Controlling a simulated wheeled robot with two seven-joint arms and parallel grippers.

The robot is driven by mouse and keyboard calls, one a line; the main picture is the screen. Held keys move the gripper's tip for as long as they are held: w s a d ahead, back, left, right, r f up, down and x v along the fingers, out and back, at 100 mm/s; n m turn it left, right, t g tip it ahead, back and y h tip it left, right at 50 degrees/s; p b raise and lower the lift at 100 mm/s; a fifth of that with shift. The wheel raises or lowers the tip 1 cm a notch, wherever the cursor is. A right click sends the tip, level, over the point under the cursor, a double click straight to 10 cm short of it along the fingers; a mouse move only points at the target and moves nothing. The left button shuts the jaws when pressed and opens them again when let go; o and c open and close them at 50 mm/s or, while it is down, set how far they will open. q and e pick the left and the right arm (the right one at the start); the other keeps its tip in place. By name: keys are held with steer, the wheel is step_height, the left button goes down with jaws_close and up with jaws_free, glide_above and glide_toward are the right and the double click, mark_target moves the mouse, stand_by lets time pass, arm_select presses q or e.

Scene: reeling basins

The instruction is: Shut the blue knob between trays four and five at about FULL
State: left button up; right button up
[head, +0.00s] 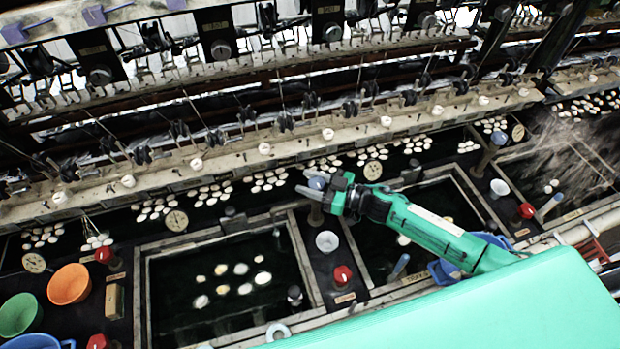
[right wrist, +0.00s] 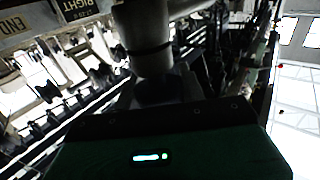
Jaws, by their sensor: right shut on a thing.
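The blue knob (head: 317,183) sits on top of a short brown post between two dark water basins. My right gripper (head: 316,186) reaches in from the right and is shut on this knob, with its fingers on either side of it. The right wrist view is dark and shows a thick post close up; the knob's turn position cannot be read there. A round dial (head: 373,171) stands just right of the gripper. My left gripper is not in view.
A basin (head: 296,250) with pale cocoons lies left of the post. A white cup (head: 327,241) and a red knob (head: 342,275) stand on the divider below it. A rail (head: 230,163) with white buttons runs behind. Orange (head: 69,284) and green (head: 18,314) bowls stand at far left.

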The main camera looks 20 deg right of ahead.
steer(key=shift+w+r+m+t+h, duration=0.1)
steer(key=shift+r+m+t+h, duration=0.05)
steer(key=shift+m+t+h, duration=0.5)
steer(key=shift+t, duration=0.25)
steer(key=o, duration=1)
steer(key=shift+c, duration=0.2)
steer(key=shift+d, duration=0.2)
steer(key=b+v, duration=0.4)
steer(key=v, duration=0.9)
steer(key=shift+s+d+b, duration=0.15)
steer(key=shift+s+b, duration=0.15)
steer(key=shift+b, duration=0.1)
